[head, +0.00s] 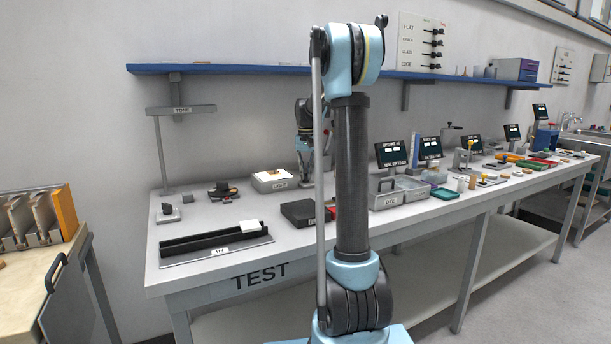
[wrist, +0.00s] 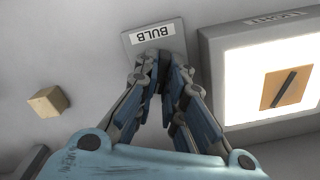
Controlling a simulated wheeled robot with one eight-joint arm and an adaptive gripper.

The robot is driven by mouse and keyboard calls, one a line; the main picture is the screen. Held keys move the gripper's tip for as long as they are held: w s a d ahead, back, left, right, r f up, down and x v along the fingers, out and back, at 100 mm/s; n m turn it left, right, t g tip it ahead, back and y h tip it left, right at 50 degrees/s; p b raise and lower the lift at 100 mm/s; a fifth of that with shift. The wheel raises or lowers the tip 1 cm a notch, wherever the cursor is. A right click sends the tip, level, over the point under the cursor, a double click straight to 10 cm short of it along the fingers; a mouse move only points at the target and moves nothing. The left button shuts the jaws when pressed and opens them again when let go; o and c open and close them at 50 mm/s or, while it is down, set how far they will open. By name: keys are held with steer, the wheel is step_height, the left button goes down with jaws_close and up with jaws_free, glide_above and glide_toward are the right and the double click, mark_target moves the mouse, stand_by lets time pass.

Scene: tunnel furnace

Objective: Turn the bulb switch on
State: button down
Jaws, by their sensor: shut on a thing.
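The bulb switch (wrist: 177,47) is a small grey plate with a white BULB label, at the top middle of the wrist view. My gripper (wrist: 160,70) is at the plate's lower edge, its fingers drawn together over the switch's handle. The fingers cover the handle, so its position cannot be told. In the head view my gripper (head: 312,170) points down at the bench behind my arm, and the bulb switch is hidden there.
A light box (head: 270,181) stands left of my gripper in the head view. Its bright panel holds a wooden square (wrist: 287,88) with a dark bar in the wrist view. A small wooden block (wrist: 47,101) lies opposite. A black box (head: 305,212) sits in front on the bench (head: 180,272).

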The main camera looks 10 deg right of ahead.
mark_target(306, 174)
steer(key=shift+m, duration=0.4)
steer(key=c, duration=1.7)
jaws_free()
steer(key=shift+r, duration=0.15)
steer(key=shift+w+r, duration=0.1)
steer(key=shift+r, duration=3.45)
